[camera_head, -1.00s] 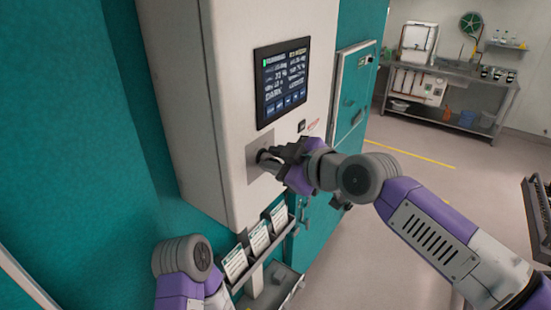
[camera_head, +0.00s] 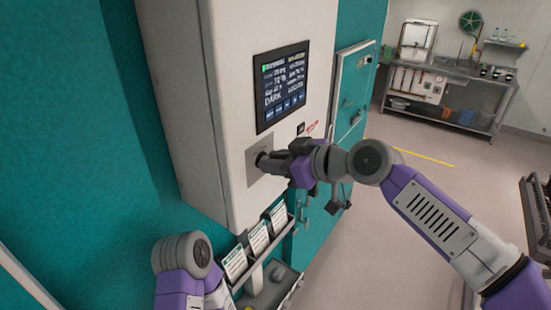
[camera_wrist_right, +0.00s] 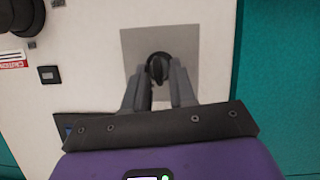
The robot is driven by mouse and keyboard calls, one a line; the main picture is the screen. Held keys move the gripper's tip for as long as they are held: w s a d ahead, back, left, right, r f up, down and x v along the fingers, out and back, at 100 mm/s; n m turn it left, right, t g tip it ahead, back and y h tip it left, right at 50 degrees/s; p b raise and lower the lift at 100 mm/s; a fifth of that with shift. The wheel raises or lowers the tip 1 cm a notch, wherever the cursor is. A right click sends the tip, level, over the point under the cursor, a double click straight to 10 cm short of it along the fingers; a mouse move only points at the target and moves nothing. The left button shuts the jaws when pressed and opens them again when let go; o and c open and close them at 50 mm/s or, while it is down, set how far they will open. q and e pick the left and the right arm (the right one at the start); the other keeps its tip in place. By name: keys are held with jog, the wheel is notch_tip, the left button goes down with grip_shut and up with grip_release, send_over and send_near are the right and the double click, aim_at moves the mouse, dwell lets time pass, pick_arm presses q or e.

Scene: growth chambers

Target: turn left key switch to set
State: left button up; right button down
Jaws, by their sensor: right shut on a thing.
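The key switch (camera_wrist_right: 158,66) is a dark round knob on a grey square plate (camera_wrist_right: 190,45), seen in the right wrist view. In the head view the plate (camera_head: 254,173) is on the front of the white control box, below the screen. My right gripper (camera_head: 266,160) is at the plate, its fingers shut on the switch; in the right wrist view the fingers (camera_wrist_right: 158,78) sit on both sides of it. The fingers hide most of the switch in the head view. My left arm shows at the bottom left, but its gripper is out of view.
The lit screen (camera_head: 283,86) is above the switch on the white box (camera_head: 222,80). A rack of labelled cards (camera_head: 258,240) is below. A teal cabinet door (camera_head: 350,90) stands to the right. Open floor and a metal sink bench (camera_head: 455,85) lie beyond.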

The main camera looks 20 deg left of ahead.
jog(key=m+g, duration=0.1)
jog(key=m, duration=0.1)
jog(key=shift+w+d+m+g+y+p, duration=0.1)
jog(key=shift+w+m+g+y+p, duration=0.1)
jog(key=shift+m+g+y+p, duration=0.15)
jog(key=shift+w+m+g+y+p, duration=0.15)
jog(key=shift+m+g+y+p, duration=0.2)
jog(key=shift+m+g, duration=0.6)
jog(key=shift+m, duration=0.3)
jog(key=c, duration=1.3)
grip_release()
jog(key=shift+o, duration=0.2)
jog(key=shift+d, duration=0.15)
jog(key=b+v, duration=0.1)
jog(key=v, duration=0.6)
jog(key=shift+d+b, duration=0.2)
jog(key=shift+b, duration=0.15)
